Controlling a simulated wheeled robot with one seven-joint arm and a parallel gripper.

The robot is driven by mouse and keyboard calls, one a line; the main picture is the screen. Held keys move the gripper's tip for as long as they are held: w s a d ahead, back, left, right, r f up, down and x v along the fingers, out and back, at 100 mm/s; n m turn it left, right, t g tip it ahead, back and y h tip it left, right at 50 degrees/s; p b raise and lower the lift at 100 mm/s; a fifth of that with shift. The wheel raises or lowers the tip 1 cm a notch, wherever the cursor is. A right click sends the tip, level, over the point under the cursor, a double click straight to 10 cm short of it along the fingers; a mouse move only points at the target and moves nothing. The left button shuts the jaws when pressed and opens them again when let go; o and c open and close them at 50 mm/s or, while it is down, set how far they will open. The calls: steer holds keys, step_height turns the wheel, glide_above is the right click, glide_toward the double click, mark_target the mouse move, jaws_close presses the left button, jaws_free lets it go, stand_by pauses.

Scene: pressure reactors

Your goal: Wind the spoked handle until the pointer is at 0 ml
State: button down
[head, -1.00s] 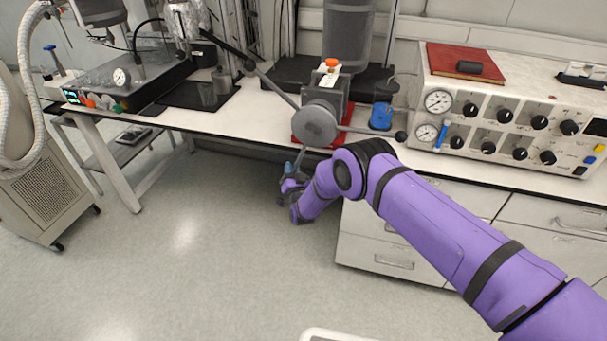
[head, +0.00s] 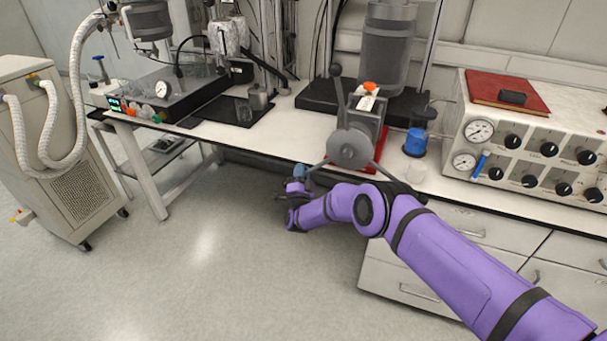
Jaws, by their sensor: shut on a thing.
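The spoked handle has a grey round hub (head: 350,149) at the bench's front edge, with three spokes ending in dark knobs. One spoke points almost straight up, one points lower right behind my purple arm, and one points lower left. My gripper (head: 298,180) is shut at the outer end of the lower-left spoke, just off the bench edge; its fingers mostly hide that knob. Behind the hub is a grey housing with a red base, a white label (head: 366,104) and an orange cap (head: 369,88). No pointer or ml scale can be read.
The white gauge panel (head: 540,125) is further right, drawers below. A hotplate unit (head: 165,95) sits left on the bench (head: 250,140). The floor in front is free.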

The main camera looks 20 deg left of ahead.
steer(key=shift+a, duration=0.1)
steer(key=c, duration=1.1)
jaws_free()
steer(key=v, duration=1)
steer(key=shift+s+f, duration=0.25)
steer(key=shift+s, duration=0.05)
